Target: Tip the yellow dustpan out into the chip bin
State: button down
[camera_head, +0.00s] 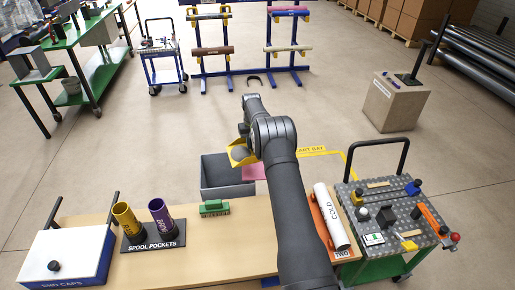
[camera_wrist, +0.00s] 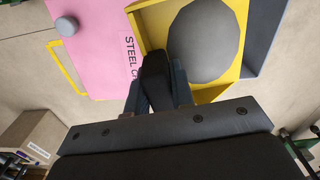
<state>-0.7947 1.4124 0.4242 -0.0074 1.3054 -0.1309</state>
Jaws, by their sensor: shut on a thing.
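The yellow dustpan (camera_head: 236,158) is in the air by the grey chip bin (camera_head: 226,191), near its back right side in the head view. In the wrist view the dustpan (camera_wrist: 150,27) holds a rounded grey mass (camera_wrist: 205,42), which looks like a heap. My gripper (camera_wrist: 157,78) is shut on the dark handle of the dustpan. A dark grey wall of the bin (camera_wrist: 264,38) shows beyond the pan's right edge. The inside of the bin is partly hidden. I cannot tell the pan's exact tilt.
A pink panel (camera_wrist: 95,50) lettered "STEEL" lies beside the bin. A green brush (camera_head: 214,208), spool pockets (camera_head: 152,243) and a white end-caps box (camera_head: 68,256) stand on the bench. A tool cart (camera_head: 385,215) is at right. Open floor lies beyond the bin.

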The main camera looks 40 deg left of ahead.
jog(key=shift+s+a+r+t+h, duration=0.3)
jog(key=shift+s+a+r+t, duration=0.05)
jog(key=shift+r+t, duration=0.1)
jog(key=s+a+r+t+h, duration=0.1)
jog(key=t, duration=0.1)
jog(key=s+a+r+t+h, duration=0.1)
jog(key=r, duration=0.1)
jog(key=shift+s+t+h, duration=0.3)
jog(key=shift+s+t, duration=0.05)
jog(key=s+a+r+t+h, duration=0.4)
jog(key=s+a+t+h, duration=0.1)
jog(key=s+t, duration=0.1)
jog(key=shift+s+a, duration=0.15)
jog(key=shift+s, duration=0.4)
jog(key=shift+w, duration=0.1)
dwell(0.5)
notch_tip(320, 180, up, 3)
jog(key=g+y, duration=0.8)
jog(key=g, duration=0.3)
send_over(243, 153)
jog(key=shift+a+r, duration=0.1)
